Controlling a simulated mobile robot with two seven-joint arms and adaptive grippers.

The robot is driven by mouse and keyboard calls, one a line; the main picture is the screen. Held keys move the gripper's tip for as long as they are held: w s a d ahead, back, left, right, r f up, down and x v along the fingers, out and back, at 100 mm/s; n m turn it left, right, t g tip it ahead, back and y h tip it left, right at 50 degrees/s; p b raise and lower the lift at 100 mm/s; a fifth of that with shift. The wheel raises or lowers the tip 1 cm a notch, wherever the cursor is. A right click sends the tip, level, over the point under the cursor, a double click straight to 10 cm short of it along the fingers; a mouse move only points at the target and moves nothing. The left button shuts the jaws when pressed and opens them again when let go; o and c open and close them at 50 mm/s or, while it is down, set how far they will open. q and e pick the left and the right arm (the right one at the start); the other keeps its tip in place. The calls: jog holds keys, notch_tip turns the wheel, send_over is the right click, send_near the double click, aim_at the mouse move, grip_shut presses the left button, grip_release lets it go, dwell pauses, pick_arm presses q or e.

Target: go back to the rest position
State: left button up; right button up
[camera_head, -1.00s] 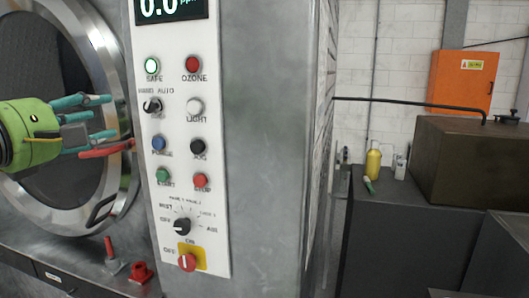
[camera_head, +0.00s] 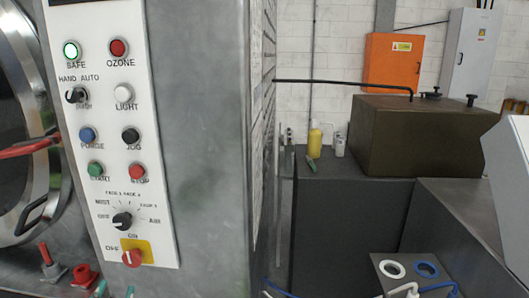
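The washer's control panel (camera_head: 120,150) fills the left of the view, with its buttons, a selector dial (camera_head: 122,220) and a red switch (camera_head: 132,257) on a yellow plate. The round washer door (camera_head: 40,185) is cut off at the left edge, with a red handle (camera_head: 25,148) across it. Small green-teal tips (camera_head: 100,288) show at the bottom edge, below the panel. They look like the fingertips of my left gripper; the rest of it is out of frame, so its opening cannot be judged. My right gripper is not in view.
Two red valve handles (camera_head: 84,274) stand below the door. At right, a dark cabinet (camera_head: 340,215) carries a yellow bottle (camera_head: 314,140) and a brown tank (camera_head: 400,138). White and blue rings (camera_head: 426,269) lie at the lower right. An orange box (camera_head: 392,62) hangs behind.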

pick_arm(q)
jog(key=s+d+f+n+g+h, duration=0.25)
jog(key=s+d+f+g, duration=0.3)
jog(key=s+f, duration=0.55)
jog(key=s+d+f+n+g+h, duration=0.2)
jog(key=s+d+f+n+g, duration=0.15)
jog(key=s+f+g, duration=0.55)
jog(key=s+d+f, duration=0.1)
jog(key=s+f, duration=0.1)
jog(key=f, duration=1.2)
jog(key=s+f, duration=0.2)
jog(key=f, duration=1.1)
jog(key=s+a+f, duration=0.2)
jog(key=s+f, duration=1.1)
jog(key=s, duration=0.2)
jog(key=shift+s+a+m, duration=0.25)
jog(key=shift+a+m, duration=0.05)
jog(key=shift+a, duration=0.05)
jog(key=shift+g, duration=0.25)
